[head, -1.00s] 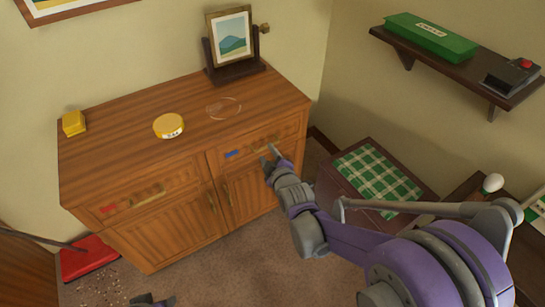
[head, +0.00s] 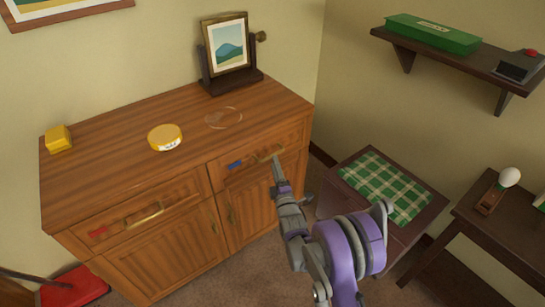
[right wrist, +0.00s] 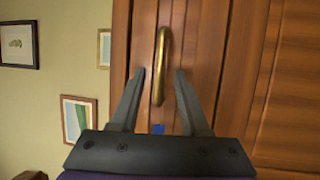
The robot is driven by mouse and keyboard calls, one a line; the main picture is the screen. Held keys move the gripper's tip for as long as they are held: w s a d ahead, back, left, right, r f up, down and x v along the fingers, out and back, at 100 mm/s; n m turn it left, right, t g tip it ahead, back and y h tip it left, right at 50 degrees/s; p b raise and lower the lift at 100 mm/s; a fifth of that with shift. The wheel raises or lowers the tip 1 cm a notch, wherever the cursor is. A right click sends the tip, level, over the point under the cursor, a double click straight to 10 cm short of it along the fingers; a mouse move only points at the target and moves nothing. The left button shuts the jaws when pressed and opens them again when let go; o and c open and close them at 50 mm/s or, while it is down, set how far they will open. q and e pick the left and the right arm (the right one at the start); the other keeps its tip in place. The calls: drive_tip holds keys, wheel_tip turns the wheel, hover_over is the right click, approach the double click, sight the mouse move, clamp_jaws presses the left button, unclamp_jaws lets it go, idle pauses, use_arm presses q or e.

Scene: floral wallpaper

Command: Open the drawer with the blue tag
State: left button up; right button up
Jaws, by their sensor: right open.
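The drawer with the blue tag (head: 235,164) is the upper right drawer of the wooden cabinet and looks shut. Its brass handle (head: 265,157) sits right of the tag. My right gripper (head: 278,164) is at the handle's right part in the head view. In the right wrist view the gripper (right wrist: 160,73) is open, its two fingers on either side of the handle (right wrist: 163,55), with the blue tag (right wrist: 157,129) below. I cannot tell whether the fingers touch the handle. My left gripper is out of view.
A red-tagged drawer (head: 110,225) is on the cabinet's left. A low chest with a green checked cloth (head: 378,185) stands close right of my arm.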

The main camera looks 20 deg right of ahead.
drive_tip(key=w, duration=0.4)
drive_tip(key=shift+w+d+r, duration=0.1)
drive_tip(key=shift+w+r, duration=0.3)
clamp_jaws()
idle(1.1)
